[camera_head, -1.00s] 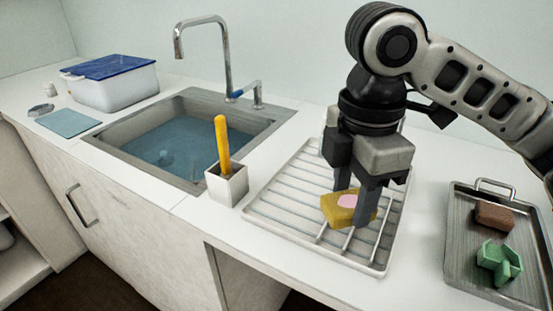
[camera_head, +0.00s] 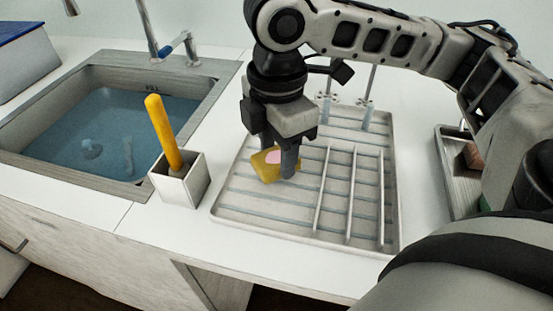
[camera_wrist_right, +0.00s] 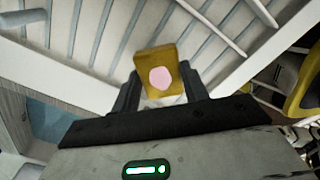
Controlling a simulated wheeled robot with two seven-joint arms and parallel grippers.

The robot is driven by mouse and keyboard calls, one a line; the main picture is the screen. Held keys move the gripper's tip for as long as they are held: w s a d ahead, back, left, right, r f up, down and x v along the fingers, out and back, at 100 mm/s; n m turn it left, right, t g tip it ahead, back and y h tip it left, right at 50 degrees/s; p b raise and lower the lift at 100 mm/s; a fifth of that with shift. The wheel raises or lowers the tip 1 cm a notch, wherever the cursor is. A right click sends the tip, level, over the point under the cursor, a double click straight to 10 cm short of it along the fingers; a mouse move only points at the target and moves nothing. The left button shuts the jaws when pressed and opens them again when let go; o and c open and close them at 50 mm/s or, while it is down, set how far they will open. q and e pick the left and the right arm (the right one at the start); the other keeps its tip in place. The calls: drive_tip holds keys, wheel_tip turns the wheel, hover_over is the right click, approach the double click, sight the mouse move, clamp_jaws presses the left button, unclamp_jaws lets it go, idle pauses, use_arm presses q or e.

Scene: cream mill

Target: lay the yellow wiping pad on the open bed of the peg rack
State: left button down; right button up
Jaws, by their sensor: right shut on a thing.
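The yellow wiping pad (camera_head: 264,166), with a pink patch on its face, is held between the fingers of my right gripper (camera_head: 279,165). It also shows in the wrist view (camera_wrist_right: 160,70), clasped between both fingertips. The peg rack (camera_head: 235,205) is a pale tray with ribs on the counter. The pad is over its left, open part, left of the upright wire dividers (camera_head: 350,195). I cannot tell whether the pad touches the ribs. My left gripper is not in view.
A white square holder (camera_head: 182,185) with a yellow-handled tool (camera_head: 162,130) stands left of the rack. A sink with water (camera_head: 60,140) lies further left. Upright pegs (camera_head: 368,110) stand at the rack's back. A metal tray (camera_head: 450,185) at right is partly hidden by my arm.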

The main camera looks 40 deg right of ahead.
sight(277, 156)
drive_tip(key=shift+f, duration=1.3)
drive_tip(key=o, duration=1)
drive_tip(key=shift+w, duration=0.1)
drive_tip(key=shift+c, duration=0.2)
drive_tip(key=shift+r, duration=0.1)
wheel_tip(277, 156, up, 12)
drive_tip(key=p, duration=0.2)
